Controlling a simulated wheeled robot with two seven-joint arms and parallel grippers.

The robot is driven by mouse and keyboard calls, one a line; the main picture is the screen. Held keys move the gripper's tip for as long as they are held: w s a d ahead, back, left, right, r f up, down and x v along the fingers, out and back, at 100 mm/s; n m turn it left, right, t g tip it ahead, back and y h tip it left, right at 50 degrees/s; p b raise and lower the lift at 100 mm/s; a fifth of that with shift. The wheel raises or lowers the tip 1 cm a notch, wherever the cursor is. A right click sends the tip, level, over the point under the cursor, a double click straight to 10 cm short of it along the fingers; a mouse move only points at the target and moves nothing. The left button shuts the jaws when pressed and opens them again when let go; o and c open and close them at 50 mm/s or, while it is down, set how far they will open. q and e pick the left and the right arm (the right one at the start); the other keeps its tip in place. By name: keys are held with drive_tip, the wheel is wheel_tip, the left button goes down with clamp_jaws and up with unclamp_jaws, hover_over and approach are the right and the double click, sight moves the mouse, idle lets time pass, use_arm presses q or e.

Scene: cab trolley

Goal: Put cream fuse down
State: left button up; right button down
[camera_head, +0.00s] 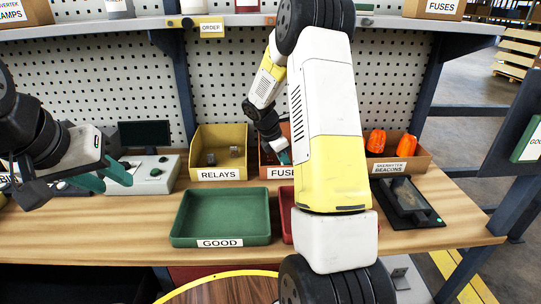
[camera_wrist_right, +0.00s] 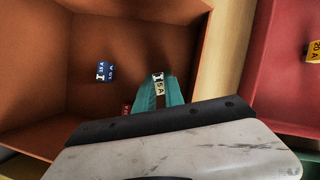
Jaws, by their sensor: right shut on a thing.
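The cream fuse (camera_wrist_right: 158,86), marked 5 A, is between the teal fingertips of my right gripper (camera_wrist_right: 160,92) in the right wrist view. That gripper is shut on it, over the orange fuse bin (camera_wrist_right: 40,110). In the head view, my right gripper (camera_head: 279,150) reaches down at the bin labelled FUSES (camera_head: 282,173), partly hidden by my arm. A blue fuse (camera_wrist_right: 105,72) and a red fuse (camera_wrist_right: 126,109) lie in the bin. My left gripper (camera_head: 112,176) is open and empty at the left, above the bench.
A yellow RELAYS bin (camera_head: 219,174) stands left of the fuse bin. The green GOOD tray (camera_head: 226,218) is in front and looks empty. A red tray (camera_wrist_right: 285,95) holds a yellow fuse (camera_wrist_right: 314,52). The beacon bin (camera_head: 415,161) and a black device (camera_head: 405,201) are at the right.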

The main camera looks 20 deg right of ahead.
drive_tip(key=shift+f, duration=0.1)
drive_tip(key=c, duration=1.7)
unclamp_jaws()
drive_tip(key=w+v, duration=0.1)
drive_tip(key=v, duration=1.1)
drive_tip(key=s+a+r+m+t+y, duration=0.1)
drive_tip(key=s+a+r+m+y, duration=0.15)
drive_tip(key=s+r+m, duration=0.4)
drive_tip(key=s+a+r+m+t+y, duration=0.1)
drive_tip(key=s+a+r+m, duration=0.1)
drive_tip(key=s+m, duration=0.2)
drive_tip(key=s+a+r+m+t+y, duration=0.1)
drive_tip(key=s+a+m+t, duration=0.1)
drive_tip(key=s, duration=0.8)
drive_tip(key=s+a+r+m+t+y, duration=0.1)
drive_tip(key=s+a+r+m+y, duration=0.1)
drive_tip(key=s+m, duration=0.4)
drive_tip(key=shift+s+a+r+m+t, duration=0.15)
drive_tip(key=shift+s+a, duration=0.25)
drive_tip(key=shift+s, duration=0.05)
drive_tip(key=shift+s+a+r+m+t, duration=0.1)
drive_tip(key=shift+s+a+r+t, duration=0.1)
drive_tip(key=shift+s+a, duration=0.25)
drive_tip(key=shift+d, duration=0.1)
